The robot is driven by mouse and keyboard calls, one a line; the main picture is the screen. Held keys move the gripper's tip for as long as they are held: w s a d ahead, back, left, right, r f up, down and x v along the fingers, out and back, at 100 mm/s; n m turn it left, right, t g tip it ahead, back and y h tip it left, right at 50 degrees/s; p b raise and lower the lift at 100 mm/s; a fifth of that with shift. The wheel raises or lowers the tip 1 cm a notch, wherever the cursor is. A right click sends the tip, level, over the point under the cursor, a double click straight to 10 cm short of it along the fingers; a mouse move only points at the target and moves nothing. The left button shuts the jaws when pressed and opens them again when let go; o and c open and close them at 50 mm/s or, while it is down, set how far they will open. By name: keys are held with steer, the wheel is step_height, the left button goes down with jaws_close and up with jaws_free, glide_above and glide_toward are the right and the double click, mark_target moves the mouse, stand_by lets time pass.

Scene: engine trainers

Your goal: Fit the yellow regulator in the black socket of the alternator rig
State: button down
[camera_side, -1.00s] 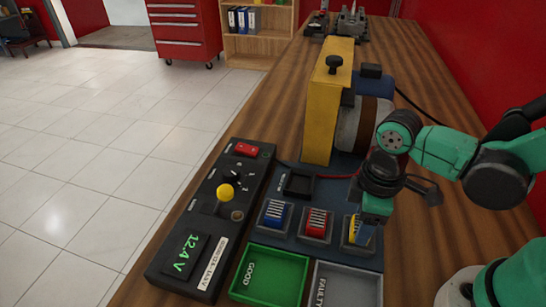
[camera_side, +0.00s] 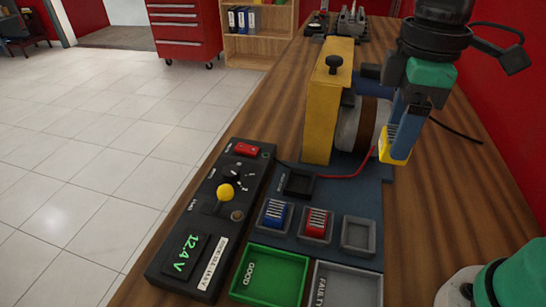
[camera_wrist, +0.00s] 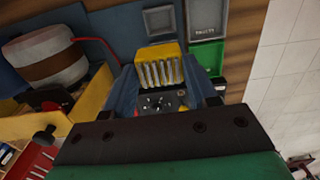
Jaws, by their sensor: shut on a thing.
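The yellow regulator (camera_side: 394,150), with pale fins on one face, is held high in my gripper (camera_side: 400,132), to the right of the alternator (camera_side: 368,128). In the wrist view the regulator (camera_wrist: 160,68) sits between the two blue fingers of my gripper (camera_wrist: 162,88), finned face showing. The black socket (camera_side: 299,184) is an open dark square on the blue base plate, left of and below my gripper in the side view. It looks empty. I cannot make it out in the wrist view.
A blue regulator (camera_side: 275,213) and a red one (camera_side: 317,222) sit in grey holders beside an empty holder (camera_side: 357,250). A green GOOD bin (camera_side: 268,278) and grey FAULTY bin (camera_side: 346,286) are in front. The yellow bracket (camera_side: 322,115) stands tall; a red wire (camera_side: 352,174) crosses the plate.

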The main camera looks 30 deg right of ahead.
steer(key=shift+w+r, duration=0.15)
steer(key=shift+r, duration=0.5)
steer(key=shift+w+a+f, duration=0.3)
steer(key=shift+w+f, duration=2.05)
steer(key=shift+f, duration=0.6)
steer(key=shift+w+a+f, duration=0.25)
steer(key=shift+w+f, duration=2.1)
steer(key=shift+f, duration=0.6)
steer(key=shift+w+a+f, duration=0.3)
steer(key=shift+w+f, duration=2.05)
steer(key=shift+f, duration=0.6)
steer(key=shift+f, duration=0.85)
jaws_free()
